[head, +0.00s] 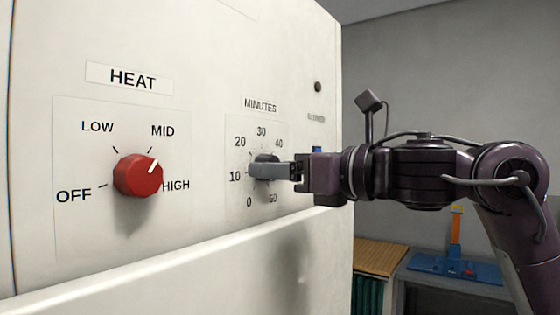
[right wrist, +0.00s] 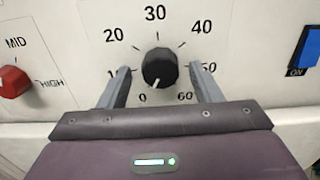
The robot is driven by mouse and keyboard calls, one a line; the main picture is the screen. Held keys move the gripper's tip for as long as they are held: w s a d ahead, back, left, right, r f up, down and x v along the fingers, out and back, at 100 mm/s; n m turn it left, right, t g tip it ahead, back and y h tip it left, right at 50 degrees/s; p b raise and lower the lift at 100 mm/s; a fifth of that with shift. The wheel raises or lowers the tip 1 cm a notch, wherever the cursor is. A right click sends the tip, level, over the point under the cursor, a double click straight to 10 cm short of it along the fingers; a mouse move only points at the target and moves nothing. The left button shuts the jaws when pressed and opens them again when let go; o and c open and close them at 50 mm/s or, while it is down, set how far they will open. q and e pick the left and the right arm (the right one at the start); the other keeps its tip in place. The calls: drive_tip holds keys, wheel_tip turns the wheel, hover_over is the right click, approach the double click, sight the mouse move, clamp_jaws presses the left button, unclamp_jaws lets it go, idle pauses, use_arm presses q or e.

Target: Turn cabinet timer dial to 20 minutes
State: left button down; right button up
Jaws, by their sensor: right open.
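The timer dial is a round black knob (right wrist: 159,68) on the white cabinet front, inside a MINUTES scale from 0 to 60. In the right wrist view its white mark points down and slightly left, towards the 0. My right gripper (right wrist: 160,72) is open, with one grey finger on each side of the dial. Gaps show between the fingers and the knob. In the head view the right gripper (head: 270,171) comes in from the right and hides most of the dial (head: 266,157). My left gripper is not in view.
A red HEAT knob (head: 138,175) sits left of the timer, its white mark near MID. A blue switch (right wrist: 307,50) marked ON is to the right. A ledge (head: 150,258) runs below the dials. A low table with a blue item (head: 455,268) stands at right.

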drive_tip(key=c, duration=1)
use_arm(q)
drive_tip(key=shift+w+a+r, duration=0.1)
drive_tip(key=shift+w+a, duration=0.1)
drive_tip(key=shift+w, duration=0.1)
use_arm(e)
drive_tip(key=shift+m, duration=0.4)
use_arm(q)
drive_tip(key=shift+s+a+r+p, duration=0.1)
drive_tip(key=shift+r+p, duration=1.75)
drive_tip(key=shift+p, duration=0.05)
use_arm(e)
drive_tip(key=shift+r+m, duration=0.1)
drive_tip(key=shift+m, duration=9.4)
